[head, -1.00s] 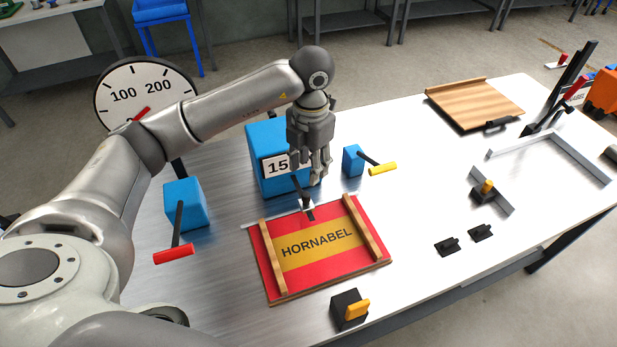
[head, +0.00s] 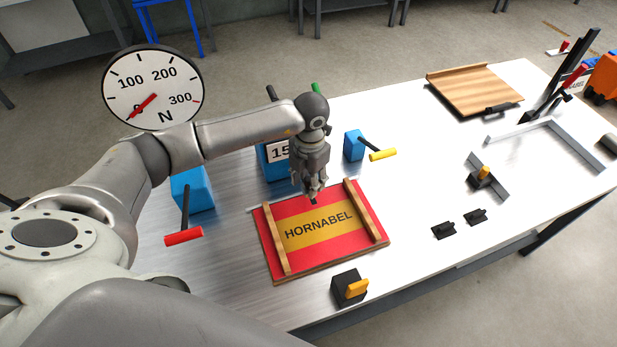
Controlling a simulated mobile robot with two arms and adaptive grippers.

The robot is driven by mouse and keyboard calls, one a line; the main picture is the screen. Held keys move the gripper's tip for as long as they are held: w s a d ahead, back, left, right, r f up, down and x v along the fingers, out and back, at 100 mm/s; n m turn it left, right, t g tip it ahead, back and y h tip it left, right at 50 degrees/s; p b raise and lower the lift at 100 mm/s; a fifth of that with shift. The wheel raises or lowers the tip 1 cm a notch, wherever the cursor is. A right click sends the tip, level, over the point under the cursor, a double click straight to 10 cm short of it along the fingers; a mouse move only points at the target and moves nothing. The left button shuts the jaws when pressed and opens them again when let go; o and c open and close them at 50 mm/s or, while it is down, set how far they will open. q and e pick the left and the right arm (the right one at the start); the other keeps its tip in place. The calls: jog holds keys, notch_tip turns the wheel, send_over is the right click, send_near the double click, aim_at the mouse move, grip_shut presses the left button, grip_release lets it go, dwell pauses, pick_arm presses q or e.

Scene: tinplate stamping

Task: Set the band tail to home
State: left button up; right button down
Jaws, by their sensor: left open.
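My left gripper (head: 312,193) points down over the far edge of the red and yellow HORNABEL sheet (head: 318,246). It is open. A small dark piece (head: 315,202) shows just under its fingertips; I cannot tell whether they touch it. A thin pale metal strip (head: 262,206) runs along the sheet's far left edge and passes behind the gripper. I cannot tell for sure which part is the band tail. My right gripper is not in view.
A blue block with a number sign (head: 277,151) stands behind my left arm, partly hidden. Blue blocks carry a red-handled lever (head: 184,237) and a yellow-handled lever (head: 382,154). The round gauge (head: 150,90) reads near zero.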

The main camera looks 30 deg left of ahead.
pick_arm(q)
grip_shut()
jog(key=w+a+b, duration=0.2)
jog(key=w+a, duration=0.1)
jog(key=shift+a+b, duration=0.15)
jog(key=shift+b, duration=0.25)
dwell(0.3)
grip_release()
